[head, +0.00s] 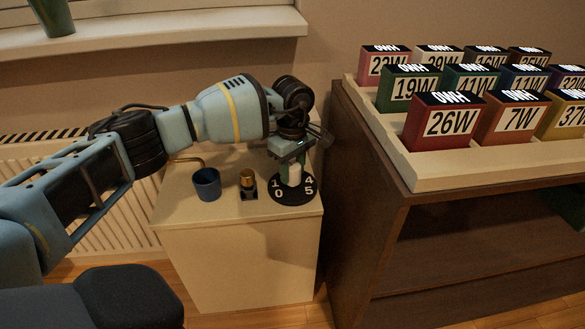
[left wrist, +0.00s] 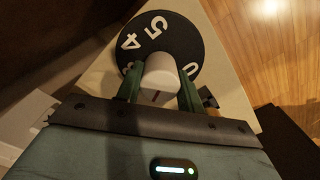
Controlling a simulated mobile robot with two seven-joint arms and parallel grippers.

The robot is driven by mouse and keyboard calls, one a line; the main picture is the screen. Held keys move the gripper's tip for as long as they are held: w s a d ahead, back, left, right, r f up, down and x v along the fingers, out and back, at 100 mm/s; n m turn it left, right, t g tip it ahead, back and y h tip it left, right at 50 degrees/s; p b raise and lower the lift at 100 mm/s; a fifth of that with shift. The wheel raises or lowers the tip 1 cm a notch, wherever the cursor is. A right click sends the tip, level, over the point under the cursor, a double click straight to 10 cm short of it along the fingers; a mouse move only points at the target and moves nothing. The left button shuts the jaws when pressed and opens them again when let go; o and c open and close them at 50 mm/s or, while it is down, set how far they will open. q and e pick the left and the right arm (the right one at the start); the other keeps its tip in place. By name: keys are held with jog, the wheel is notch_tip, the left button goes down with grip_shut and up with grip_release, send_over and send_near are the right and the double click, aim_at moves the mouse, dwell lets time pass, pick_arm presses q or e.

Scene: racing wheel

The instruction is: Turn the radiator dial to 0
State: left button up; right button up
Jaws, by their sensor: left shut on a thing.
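The radiator dial is a black disc (head: 291,193) with white numbers and a pale knob (head: 294,174) standing on it, on top of a light cabinet (head: 180,213). In the head view 1, 0, 4 and 5 show. In the left wrist view the disc (left wrist: 185,38) shows 5, 4 and 0, and other numbers are hidden. My left gripper (left wrist: 159,88) is shut on the knob (left wrist: 160,74), one finger on each side. A dark reddish mark shows on the knob's side near the palm; the number it points to cannot be told. My right gripper is out of view.
A blue cup (head: 206,184) and a small black-based, brass-topped item (head: 248,184) stand left of the dial. A dark wooden shelf (head: 365,170) rises close on the right, bearing a tray (head: 440,170) of numbered boxes. A radiator (head: 120,215) is behind.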

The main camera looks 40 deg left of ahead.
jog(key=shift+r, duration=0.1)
pick_arm(q)
jog(key=n+p, duration=0.2)
jog(key=n, duration=0.1)
jog(key=shift+r+p, duration=0.25)
jog(key=shift+p, duration=0.15)
jog(key=shift+n+p, duration=0.65)
jog(key=shift+n, duration=0.35)
jog(key=n+p, duration=0.1)
jog(key=n, duration=0.1)
jog(key=shift+n+p, duration=0.35)
jog(key=shift+n, duration=0.05)
jog(key=n+p, duration=0.2)
jog(key=n, duration=0.1)
jog(key=shift+n, duration=0.3)
jog(key=n+p, duration=0.1)
jog(key=n, duration=0.2)
jog(key=shift+f+n+p, duration=0.1)
jog(key=shift+n+p, duration=0.2)
jog(key=shift+p, duration=0.1)
jog(key=n+p, duration=0.2)
jog(key=n, duration=0.2)
jog(key=shift+n, duration=0.4)
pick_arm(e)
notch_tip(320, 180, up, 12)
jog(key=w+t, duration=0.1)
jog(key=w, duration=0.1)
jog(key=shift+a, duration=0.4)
pick_arm(q)
jog(key=shift+f, duration=0.1)
